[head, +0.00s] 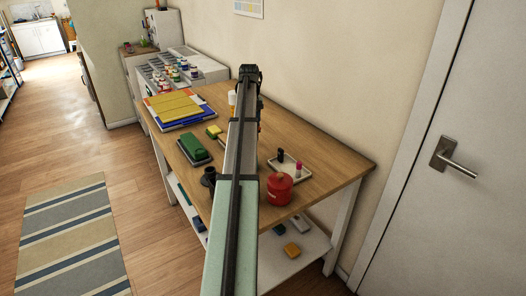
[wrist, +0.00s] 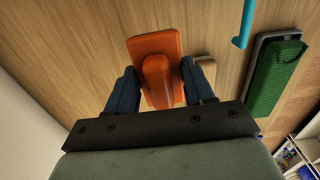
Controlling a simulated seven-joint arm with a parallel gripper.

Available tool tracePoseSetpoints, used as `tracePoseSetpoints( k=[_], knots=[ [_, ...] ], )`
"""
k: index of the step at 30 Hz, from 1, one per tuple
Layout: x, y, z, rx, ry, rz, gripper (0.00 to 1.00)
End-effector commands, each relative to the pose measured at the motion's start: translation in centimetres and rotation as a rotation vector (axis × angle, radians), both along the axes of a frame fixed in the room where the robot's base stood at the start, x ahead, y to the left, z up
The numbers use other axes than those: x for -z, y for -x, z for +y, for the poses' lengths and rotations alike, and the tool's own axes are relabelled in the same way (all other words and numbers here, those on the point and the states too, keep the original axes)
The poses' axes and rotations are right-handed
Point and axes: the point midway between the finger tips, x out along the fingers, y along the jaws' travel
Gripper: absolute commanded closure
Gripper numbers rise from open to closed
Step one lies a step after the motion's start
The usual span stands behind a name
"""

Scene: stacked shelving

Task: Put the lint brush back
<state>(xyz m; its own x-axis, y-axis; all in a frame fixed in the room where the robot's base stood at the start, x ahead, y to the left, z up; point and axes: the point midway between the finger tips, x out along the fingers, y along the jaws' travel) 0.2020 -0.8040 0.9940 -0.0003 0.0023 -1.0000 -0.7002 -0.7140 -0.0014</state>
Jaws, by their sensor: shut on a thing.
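An orange piece with a flat plate and a raised grip, which I take for the lint brush (wrist: 153,47), is between the fingers of my gripper (wrist: 158,70) in the wrist view. The blue-grey fingers are shut on its raised grip. The plate reaches out beyond the fingertips over the wooden tabletop. I cannot tell whether it touches the wood. In the head view my arm hides the gripper and the brush.
On the table (head: 335,160) are a green block on a dark holder (head: 195,148), a yellow block (head: 213,131), stacked folders (head: 178,106), a red canister (head: 279,188) and a small tray (head: 279,158). The tabletop's right end is clear. A lower shelf (head: 270,262) holds small things.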

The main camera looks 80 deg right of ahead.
Motion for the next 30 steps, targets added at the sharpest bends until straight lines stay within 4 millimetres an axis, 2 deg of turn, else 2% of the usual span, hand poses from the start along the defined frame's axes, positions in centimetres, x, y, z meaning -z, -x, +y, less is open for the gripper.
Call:
tracePoseSetpoints(
  k=[1, 3, 9, 14, 22, 30],
  knots=[
    [-0.1, 1.3, -0.1, 0.006, 0.001, 0.000, 0.72],
    [-0.3, 2.7, -0.3, 0.008, 0.002, -0.001, 0.72],
    [-0.5, 4.9, -0.5, 0.010, 0.004, -0.001, 0.72],
    [0.7, 5.2, -0.4, 0.010, 0.001, 0.000, 0.72],
    [4.9, 5.1, -0.4, 0.010, 0.003, -0.001, 0.72],
    [7.0, 5.1, -0.4, 0.010, 0.004, -0.001, 0.72]
  ],
)
